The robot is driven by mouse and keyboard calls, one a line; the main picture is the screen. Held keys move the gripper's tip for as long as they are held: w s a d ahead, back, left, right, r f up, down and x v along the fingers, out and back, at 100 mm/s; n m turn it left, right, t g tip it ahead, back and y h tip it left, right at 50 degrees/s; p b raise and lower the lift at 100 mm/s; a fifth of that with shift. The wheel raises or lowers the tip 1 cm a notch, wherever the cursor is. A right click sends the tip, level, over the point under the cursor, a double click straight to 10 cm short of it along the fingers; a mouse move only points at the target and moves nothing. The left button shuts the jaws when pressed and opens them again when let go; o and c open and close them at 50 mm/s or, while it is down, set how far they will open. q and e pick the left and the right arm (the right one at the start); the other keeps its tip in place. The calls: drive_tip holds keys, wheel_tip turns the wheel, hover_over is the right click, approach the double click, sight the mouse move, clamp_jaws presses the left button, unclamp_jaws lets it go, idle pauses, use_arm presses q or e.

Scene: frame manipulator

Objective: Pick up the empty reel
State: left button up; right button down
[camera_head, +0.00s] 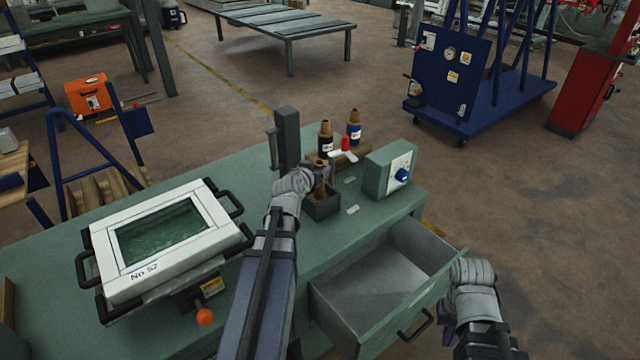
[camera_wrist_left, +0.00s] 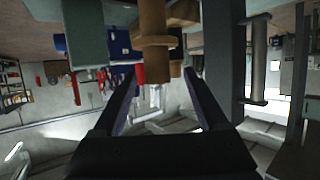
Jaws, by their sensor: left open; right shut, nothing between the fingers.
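A bare brown reel (camera_head: 320,190) stands in a small dark open-topped box (camera_head: 322,208) on the green workbench. My left gripper (camera_head: 316,172) is at its upper part, coming from the left. In the left wrist view, which looks upside down, the brown reel (camera_wrist_left: 153,45) shows between the two open fingers (camera_wrist_left: 162,73). I cannot tell whether they touch it. Two more reels, one with dark winding (camera_head: 326,138) and one with blue winding (camera_head: 354,133), stand behind. My right gripper (camera_head: 449,337) is shut and empty beside the open drawer; its fingertips are mostly hidden.
A dark upright post (camera_head: 287,138) stands just behind my left gripper. A white-framed case (camera_head: 165,240) sits at left. The open drawer (camera_head: 385,285) juts out in front.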

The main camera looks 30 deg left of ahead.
sight(322, 162)
use_arm(q)
drive_tip(key=shift+r+b+x, duration=0.1)
drive_tip(key=shift+b+x, duration=0.3)
drive_tip(key=shift+x, duration=1.05)
drive_tip(key=shift+r+b+x, duration=0.15)
drive_tip(key=shift+b+x, duration=0.25)
drive_tip(key=shift+x, duration=1.1)
drive_tip(key=shift+d, duration=0.15)
clamp_jaws()
